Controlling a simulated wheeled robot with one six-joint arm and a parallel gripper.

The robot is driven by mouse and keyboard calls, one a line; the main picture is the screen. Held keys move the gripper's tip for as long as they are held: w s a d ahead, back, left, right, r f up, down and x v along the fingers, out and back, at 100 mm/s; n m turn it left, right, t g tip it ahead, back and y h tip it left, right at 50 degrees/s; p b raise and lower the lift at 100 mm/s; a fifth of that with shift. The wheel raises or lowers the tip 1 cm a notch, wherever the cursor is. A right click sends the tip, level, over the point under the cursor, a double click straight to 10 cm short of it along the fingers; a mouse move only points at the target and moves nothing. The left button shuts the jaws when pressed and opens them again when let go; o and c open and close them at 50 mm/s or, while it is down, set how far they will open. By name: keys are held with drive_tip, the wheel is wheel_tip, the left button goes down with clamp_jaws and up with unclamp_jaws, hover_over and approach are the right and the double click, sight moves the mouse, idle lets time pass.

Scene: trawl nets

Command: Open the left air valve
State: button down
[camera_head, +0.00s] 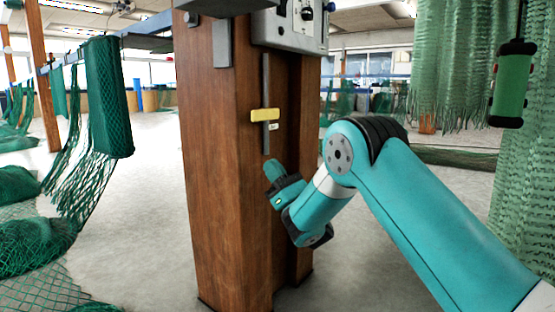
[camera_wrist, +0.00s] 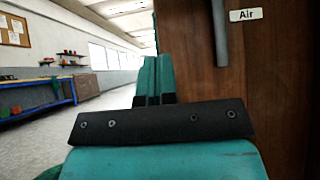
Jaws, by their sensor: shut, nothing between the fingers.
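A yellow valve handle (camera_head: 265,115) lies level across a grey vertical pipe (camera_head: 266,80) on the brown wooden pillar (camera_head: 222,190). A small white label (camera_head: 273,126) is just below it. In the wrist view the pipe's lower end (camera_wrist: 220,35) and a white "Air" label (camera_wrist: 246,15) show at the upper right; the yellow handle is out of that view. My gripper (camera_head: 271,165) is shut and empty, below the handle and the pipe's end, apart from the handle. Its closed fingers (camera_wrist: 154,75) point up and ahead in the wrist view. No second valve shows.
A grey control box (camera_head: 290,25) sits on the pillar above the pipe. Green nets (camera_head: 103,95) hang at the left, and more netting (camera_head: 460,60) with a green cylinder (camera_head: 511,85) hangs at the right. The floor (camera_head: 150,220) left of the pillar is clear.

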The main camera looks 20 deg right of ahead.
sight(264, 115)
drive_tip(key=w+a+r+p, duration=0.2)
drive_tip(key=w+r+p, duration=0.1)
drive_tip(key=r, duration=0.5)
drive_tip(key=shift+w+a+r+p, duration=0.2)
drive_tip(key=shift+w+a+p, duration=0.1)
drive_tip(key=shift+p, duration=0.1)
drive_tip(key=shift+m+t+h, duration=0.4)
drive_tip(key=shift+m+h, duration=0.1)
drive_tip(key=shift+m, duration=0.1)
